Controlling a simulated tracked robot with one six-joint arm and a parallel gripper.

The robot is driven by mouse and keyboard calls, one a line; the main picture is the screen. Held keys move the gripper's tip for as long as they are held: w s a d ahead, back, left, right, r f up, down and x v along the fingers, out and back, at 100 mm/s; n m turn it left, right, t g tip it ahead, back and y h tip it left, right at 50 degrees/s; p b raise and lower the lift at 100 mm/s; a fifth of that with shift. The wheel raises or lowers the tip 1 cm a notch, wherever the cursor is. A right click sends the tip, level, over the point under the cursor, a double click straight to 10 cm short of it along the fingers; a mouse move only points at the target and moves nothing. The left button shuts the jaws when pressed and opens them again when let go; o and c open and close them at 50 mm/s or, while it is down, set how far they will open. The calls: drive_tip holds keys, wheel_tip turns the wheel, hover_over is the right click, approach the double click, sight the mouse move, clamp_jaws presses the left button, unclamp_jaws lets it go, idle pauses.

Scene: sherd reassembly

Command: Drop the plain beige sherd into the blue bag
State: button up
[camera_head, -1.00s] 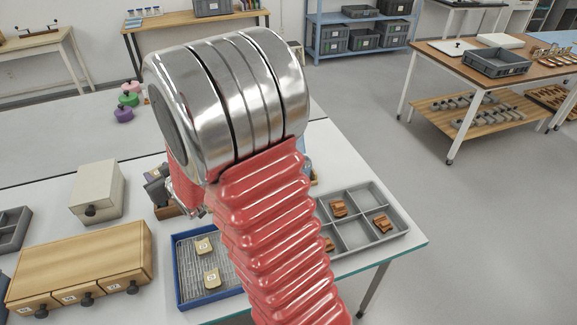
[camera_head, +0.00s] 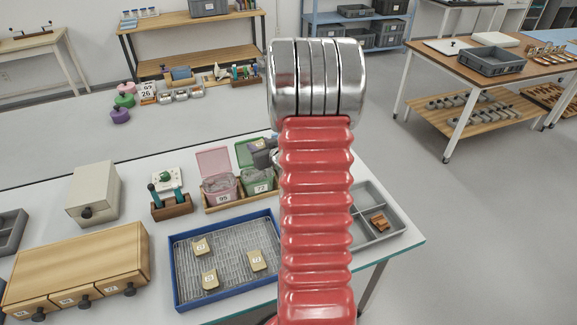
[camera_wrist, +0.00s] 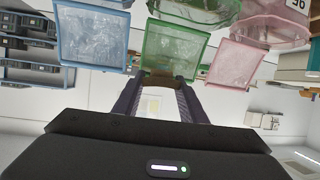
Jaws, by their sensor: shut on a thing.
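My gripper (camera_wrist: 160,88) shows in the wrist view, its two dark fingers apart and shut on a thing. The blue bag (camera_wrist: 95,40) is at the upper left of the wrist view, left of the fingers. The green bag (camera_wrist: 172,48) is straight beyond the fingertips, and the pink bag (camera_wrist: 235,62) is to the right. In the head view my arm hides the blue bag and most of the gripper.
In the head view, the pink bag (camera_head: 214,160) and green bag (camera_head: 250,152) stand in a wooden holder. A blue-rimmed tray (camera_head: 178,290) holds three labelled tan sherds. A grey divided tray (camera_head: 398,236) with an orange-brown sherd lies right of my arm.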

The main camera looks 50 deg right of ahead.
drive_tip(key=s+d+f+m+h, duration=0.1)
drive_tip(key=s+d+f, duration=0.1)
drive_tip(key=s+d, duration=0.6)
drive_tip(key=shift+s+d+g, duration=0.3)
drive_tip(key=shift+d, duration=0.25)
drive_tip(key=shift+f, duration=0.2)
drive_tip(key=shift+f, duration=2.9)
drive_tip(key=o, duration=1.1)
drive_tip(key=shift+o, duration=0.2)
